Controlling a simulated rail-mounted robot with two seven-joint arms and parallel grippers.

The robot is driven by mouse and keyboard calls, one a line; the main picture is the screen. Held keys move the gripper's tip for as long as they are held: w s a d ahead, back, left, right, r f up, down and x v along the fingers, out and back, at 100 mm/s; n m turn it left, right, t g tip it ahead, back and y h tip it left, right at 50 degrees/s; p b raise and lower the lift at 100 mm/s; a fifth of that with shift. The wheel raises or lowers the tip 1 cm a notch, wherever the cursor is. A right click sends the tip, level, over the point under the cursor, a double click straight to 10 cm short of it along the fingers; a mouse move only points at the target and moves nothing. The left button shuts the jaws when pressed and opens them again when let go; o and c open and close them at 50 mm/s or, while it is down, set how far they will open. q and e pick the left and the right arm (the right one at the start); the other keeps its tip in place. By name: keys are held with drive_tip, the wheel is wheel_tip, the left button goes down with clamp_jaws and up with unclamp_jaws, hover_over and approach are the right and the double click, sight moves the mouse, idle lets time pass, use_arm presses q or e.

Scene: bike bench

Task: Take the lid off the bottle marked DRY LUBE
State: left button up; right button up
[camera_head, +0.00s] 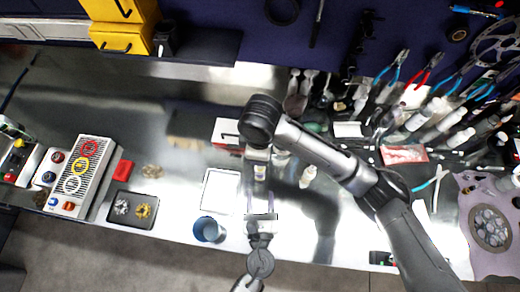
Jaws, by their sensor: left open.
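A small pale bottle (260,173) stands upright near the middle of the bench; its label is too small to read. My left gripper (260,190) reaches up from the bottom edge. It is open, with its fingers pointing at the bottle; whether they touch it is unclear. My right arm comes in from the lower right and bends down, with its gripper (258,155) right over the bottle's top and hiding the lid. I cannot tell whether that gripper is closed on the lid. Two more small bottles, one pale (282,157) and one white (308,177), stand to the right.
A white tray (207,203) and a blue cup (208,230) are just left of the grippers. A dark tray (116,211) with small gears lies farther left. Tools and bottles crowd the right back. Bare metal bench lies at the left back.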

use_arm(q)
drive_tip(key=shift+o, duration=0.3)
drive_tip(key=s, duration=0.3)
drive_tip(key=shift+o, duration=1.1)
drive_tip(key=shift+s, duration=0.35)
